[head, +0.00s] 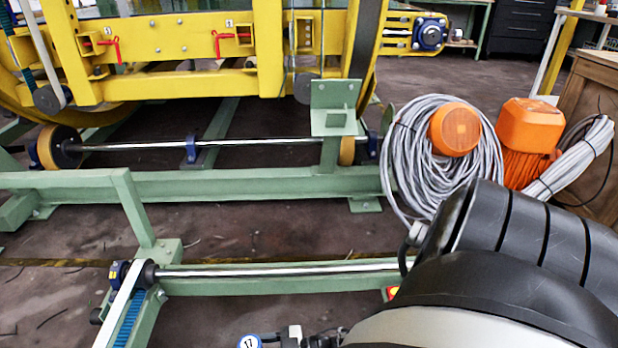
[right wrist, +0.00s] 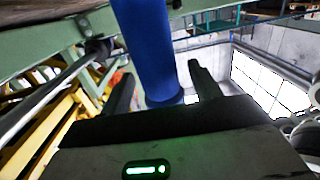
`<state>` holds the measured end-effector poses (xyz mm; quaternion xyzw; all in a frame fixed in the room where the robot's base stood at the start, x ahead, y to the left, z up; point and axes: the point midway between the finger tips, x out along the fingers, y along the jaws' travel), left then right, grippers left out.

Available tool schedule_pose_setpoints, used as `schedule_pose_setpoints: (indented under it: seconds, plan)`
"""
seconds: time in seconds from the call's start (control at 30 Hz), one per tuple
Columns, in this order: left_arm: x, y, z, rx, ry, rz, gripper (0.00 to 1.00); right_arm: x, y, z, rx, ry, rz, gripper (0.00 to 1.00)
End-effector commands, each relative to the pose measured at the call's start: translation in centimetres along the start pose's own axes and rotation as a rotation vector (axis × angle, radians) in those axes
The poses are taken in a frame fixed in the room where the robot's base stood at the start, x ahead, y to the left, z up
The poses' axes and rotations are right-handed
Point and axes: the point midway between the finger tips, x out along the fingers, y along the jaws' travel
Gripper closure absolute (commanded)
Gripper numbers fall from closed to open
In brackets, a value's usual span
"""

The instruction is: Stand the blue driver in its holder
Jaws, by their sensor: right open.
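A blue cylinder, which looks like the blue driver (right wrist: 143,40), comes down from the top edge of the right wrist view. Its lower end lies between the two black fingers of my right gripper (right wrist: 160,72). The fingers are open, with a gap visible on the right side of the cylinder; I cannot tell whether the left finger touches it. I cannot make out the holder in either view. The head view shows neither the driver nor a gripper clearly. My left gripper is out of view.
A yellow machine frame (head: 180,40) stands behind a green beam (head: 230,185) and a steel shaft (head: 290,271). A grey cable coil (head: 400,150) and orange reels (head: 528,126) sit at right by a wooden cabinet (head: 594,95). My black arm covers the lower right.

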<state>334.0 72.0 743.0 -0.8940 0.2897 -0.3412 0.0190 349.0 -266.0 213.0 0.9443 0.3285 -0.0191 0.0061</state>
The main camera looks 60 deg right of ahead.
Motion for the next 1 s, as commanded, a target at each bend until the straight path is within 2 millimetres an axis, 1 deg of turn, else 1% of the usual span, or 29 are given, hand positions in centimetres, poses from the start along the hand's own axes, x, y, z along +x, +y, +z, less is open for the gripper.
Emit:
schedule_pose_setpoints:
  seconds: [0.03, 0.27, 0.43, 0.7, 1.0]
  plan:
    - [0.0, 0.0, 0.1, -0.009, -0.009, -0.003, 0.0, -1.3, 0.1, 0.0, -0.001, -0.004, 0.001, 0.38]
    - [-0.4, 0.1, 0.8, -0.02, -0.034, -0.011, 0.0, -7.1, 0.1, 0.1, -0.001, -0.003, 0.0, 0.38]
    - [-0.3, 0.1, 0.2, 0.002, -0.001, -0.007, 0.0, -11.1, 0.1, 0.0, -0.001, -0.002, 0.002, 0.38]
    - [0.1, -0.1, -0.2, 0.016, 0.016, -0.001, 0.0, -13.2, 0.1, -0.1, -0.001, 0.002, 0.001, 0.38]
    - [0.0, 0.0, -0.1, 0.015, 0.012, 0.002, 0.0, -13.6, 0.0, -0.2, -0.001, 0.004, 0.0, 0.38]
